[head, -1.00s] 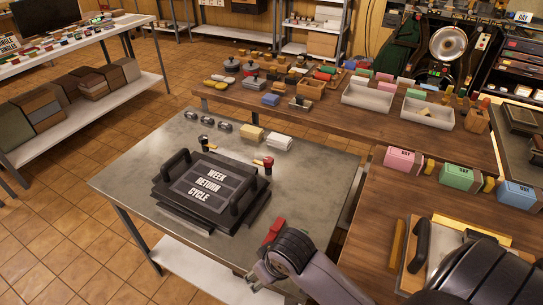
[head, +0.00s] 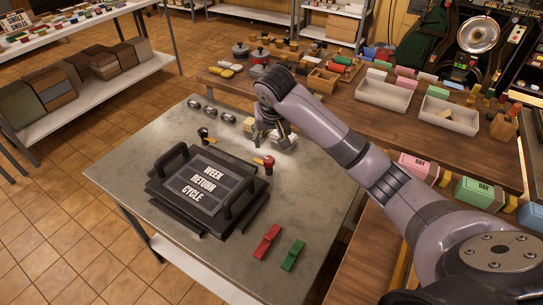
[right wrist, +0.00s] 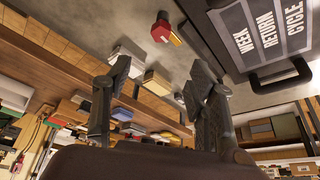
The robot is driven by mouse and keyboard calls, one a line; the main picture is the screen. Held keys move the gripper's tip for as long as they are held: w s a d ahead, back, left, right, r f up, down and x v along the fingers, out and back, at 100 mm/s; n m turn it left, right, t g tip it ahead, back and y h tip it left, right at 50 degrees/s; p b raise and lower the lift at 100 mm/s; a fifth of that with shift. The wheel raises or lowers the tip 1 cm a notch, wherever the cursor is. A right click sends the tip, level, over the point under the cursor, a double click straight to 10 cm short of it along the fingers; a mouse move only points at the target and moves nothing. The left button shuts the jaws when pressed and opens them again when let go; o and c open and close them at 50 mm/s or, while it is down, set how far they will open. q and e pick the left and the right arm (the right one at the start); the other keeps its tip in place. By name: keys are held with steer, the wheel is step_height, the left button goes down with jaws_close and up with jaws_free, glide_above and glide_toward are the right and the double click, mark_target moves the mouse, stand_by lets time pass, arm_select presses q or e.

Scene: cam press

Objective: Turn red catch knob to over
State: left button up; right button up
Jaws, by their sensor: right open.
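The red catch knob (head: 269,168) stands on the metal table at the right rear corner of the black "WEEK RETURN CYCLE" press (head: 210,185). A yellow piece sticks out to its left. My right gripper (head: 271,138) is open and empty, above the table just behind the knob. In the right wrist view the red knob (right wrist: 161,29) shows beyond the gap between the spread fingertips (right wrist: 161,72), apart from them. A dark knob (head: 203,132) stands at the press's left rear corner. My left gripper is not in view.
A red piece (head: 267,241) and a green piece (head: 292,255) lie at the table's front right. Small pale blocks (head: 285,143) sit near my right gripper. Several dark round parts (head: 211,114) line the back. A wooden bench (head: 340,102) with trays stands behind.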

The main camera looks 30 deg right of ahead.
glide_toward(269, 160)
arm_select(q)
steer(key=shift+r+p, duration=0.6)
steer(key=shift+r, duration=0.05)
arm_select(e)
steer(key=x, duration=0.9)
steer(key=shift+w+d+f, duration=0.1)
steer(key=c, duration=1.1)
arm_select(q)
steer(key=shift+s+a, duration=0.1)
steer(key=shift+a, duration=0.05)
arm_select(e)
steer(key=shift+c, duration=0.2)
